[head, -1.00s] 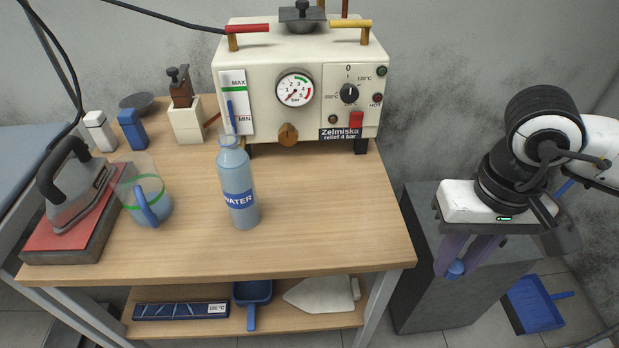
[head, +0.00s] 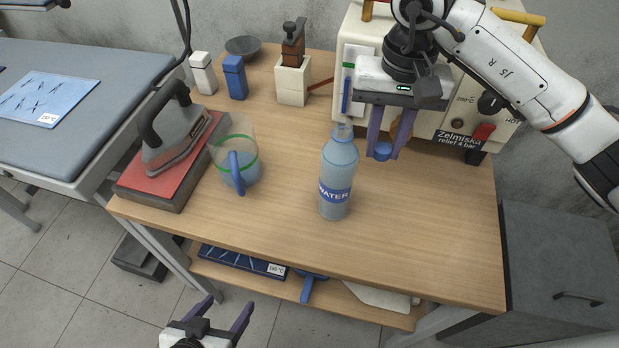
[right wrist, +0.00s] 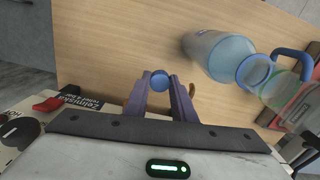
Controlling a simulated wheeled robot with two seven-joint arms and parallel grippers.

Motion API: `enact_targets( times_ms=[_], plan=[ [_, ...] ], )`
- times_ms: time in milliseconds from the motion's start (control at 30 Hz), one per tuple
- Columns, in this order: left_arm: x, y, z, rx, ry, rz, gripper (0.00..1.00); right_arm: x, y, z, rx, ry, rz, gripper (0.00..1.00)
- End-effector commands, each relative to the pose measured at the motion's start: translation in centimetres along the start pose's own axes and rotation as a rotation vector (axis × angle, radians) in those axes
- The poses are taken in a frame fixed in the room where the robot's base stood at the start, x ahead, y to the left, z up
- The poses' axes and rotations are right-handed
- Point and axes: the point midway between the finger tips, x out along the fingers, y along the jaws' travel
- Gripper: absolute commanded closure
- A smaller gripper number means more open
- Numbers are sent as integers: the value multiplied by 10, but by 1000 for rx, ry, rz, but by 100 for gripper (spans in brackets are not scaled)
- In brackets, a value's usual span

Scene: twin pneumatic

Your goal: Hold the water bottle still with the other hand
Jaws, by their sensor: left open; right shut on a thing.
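The water bottle (head: 337,180) stands upright on the wooden table. It is a clear blue bottle with a "WATER" label, and its top looks uncapped in the right wrist view (right wrist: 222,56). My right gripper (head: 388,150) is above the table to the right of the bottle, apart from it. It is shut on a small round blue cap (head: 382,152), which also shows between its fingers in the right wrist view (right wrist: 160,80). My left gripper (head: 217,316) is open and empty at the bottom of the head view, in front of the table's front edge and low to the left.
A measuring jug (head: 236,160) with a blue handle stands left of the bottle. An iron (head: 178,140) rests on a red-topped base. The steam station (head: 440,120) stands behind my right gripper. The table's front right (head: 430,240) is clear.

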Motion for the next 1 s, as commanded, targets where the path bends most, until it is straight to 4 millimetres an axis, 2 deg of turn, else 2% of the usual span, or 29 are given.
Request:
enact_targets(
  times_ms=[67,300,567,700,800,1000],
  plan=[
    [-2,-1,-3,-1,2,-2,34,7,-5,-1,17,-6,0,100],
    [-6,-1,-6,-1,4,-3,34,50,-6,-2,24,-3,1,100],
    [-7,-1,-7,1,3,-3,34,72,-5,-2,23,-1,1,100],
    [-9,-1,-8,2,2,-3,34,93,-6,-1,24,-3,1,100],
    [-9,-1,-9,2,2,-2,34,101,-6,-2,22,0,0,100],
    [-9,0,-8,2,1,-2,34,101,-6,-3,22,2,0,100]
  ],
)
